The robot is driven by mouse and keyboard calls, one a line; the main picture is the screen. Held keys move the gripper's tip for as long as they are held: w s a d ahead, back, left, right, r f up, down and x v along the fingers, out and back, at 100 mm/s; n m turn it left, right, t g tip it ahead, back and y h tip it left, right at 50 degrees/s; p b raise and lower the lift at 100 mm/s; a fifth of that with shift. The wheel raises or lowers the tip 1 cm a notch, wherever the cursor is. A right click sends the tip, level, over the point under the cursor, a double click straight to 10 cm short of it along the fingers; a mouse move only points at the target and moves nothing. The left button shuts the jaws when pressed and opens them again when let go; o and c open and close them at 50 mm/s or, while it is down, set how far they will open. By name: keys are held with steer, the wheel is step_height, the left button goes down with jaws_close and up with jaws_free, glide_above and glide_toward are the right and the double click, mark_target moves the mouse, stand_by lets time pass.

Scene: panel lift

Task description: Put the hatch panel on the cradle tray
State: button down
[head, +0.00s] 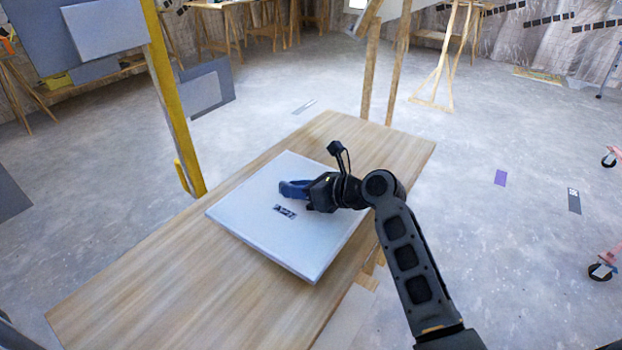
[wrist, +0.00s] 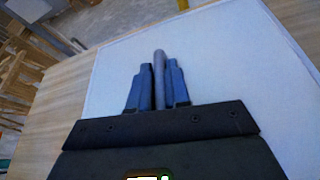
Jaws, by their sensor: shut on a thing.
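The hatch panel (head: 265,230) is a pale grey square plate with a dark printed label, lying flat over the wooden table. Its pale surface also fills much of the wrist view (wrist: 225,60). My gripper (head: 288,189) is above the panel's middle, with its blue fingers shut on the panel's handle. In the wrist view the grey handle bar (wrist: 160,66) stands between the two fingers (wrist: 157,90). I cannot tell whether the panel touches the table or is slightly above it. I cannot make out a cradle tray; anything under the panel is hidden.
The wooden table (head: 130,290) has bare room at its near left and far right ends. A yellow post (head: 175,110) stands by its left edge. A grey framed board (head: 207,88) is behind the post. Wooden easel legs (head: 371,70) stand beyond the far end. Open floor lies to the right.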

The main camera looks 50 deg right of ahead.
mark_target(303, 204)
steer(key=shift+w+a+f, duration=0.1)
steer(key=shift+w+f, duration=0.05)
steer(key=shift+f+b, duration=0.35)
steer(key=shift+f, duration=1.5)
steer(key=c, duration=1.1)
jaws_free()
steer(key=shift+f, duration=0.15)
